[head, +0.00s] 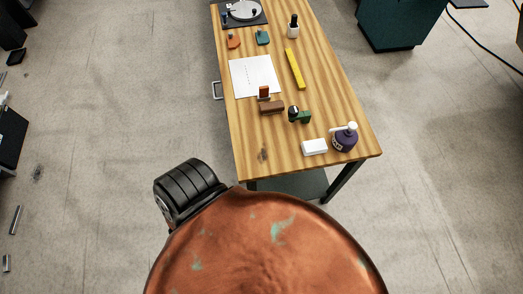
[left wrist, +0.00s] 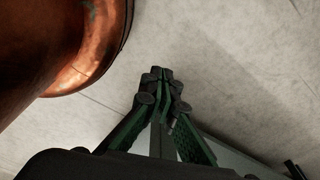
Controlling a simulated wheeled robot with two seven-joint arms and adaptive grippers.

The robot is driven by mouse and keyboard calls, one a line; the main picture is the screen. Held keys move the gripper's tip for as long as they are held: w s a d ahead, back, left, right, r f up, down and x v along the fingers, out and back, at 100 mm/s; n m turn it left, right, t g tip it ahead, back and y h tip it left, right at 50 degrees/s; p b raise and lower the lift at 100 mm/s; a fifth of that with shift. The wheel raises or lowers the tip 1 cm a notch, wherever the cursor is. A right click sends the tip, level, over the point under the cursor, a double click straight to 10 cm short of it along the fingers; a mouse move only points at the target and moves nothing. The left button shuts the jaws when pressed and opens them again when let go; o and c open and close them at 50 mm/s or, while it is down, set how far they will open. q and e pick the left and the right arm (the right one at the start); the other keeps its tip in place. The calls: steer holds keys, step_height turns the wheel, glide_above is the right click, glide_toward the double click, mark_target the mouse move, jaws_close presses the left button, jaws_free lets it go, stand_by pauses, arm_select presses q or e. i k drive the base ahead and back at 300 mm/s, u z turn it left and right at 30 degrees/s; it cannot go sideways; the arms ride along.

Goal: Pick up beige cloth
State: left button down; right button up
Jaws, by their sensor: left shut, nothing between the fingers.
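I see no beige cloth that I can make out in either view. My left gripper (left wrist: 160,76) shows in the left wrist view with its dark fingertips together and nothing between them, over the grey floor. It is not visible in the head view, so I cannot tell its distance from the table. My right gripper is in neither view.
A wooden table (head: 262,128) stands ahead. On it are a white block (head: 314,147), a purple pump bottle (head: 345,138), a brown block (head: 272,107), a white sheet (head: 254,76) and a yellow bar (head: 294,69). Floor left of the table is open.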

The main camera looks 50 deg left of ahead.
mark_target(313, 147)
steer(key=u, duration=1.15)
steer(key=k, duration=1)
steer(key=u, duration=1.15)
steer(key=i, duration=1.8)
steer(key=z, duration=1.65)
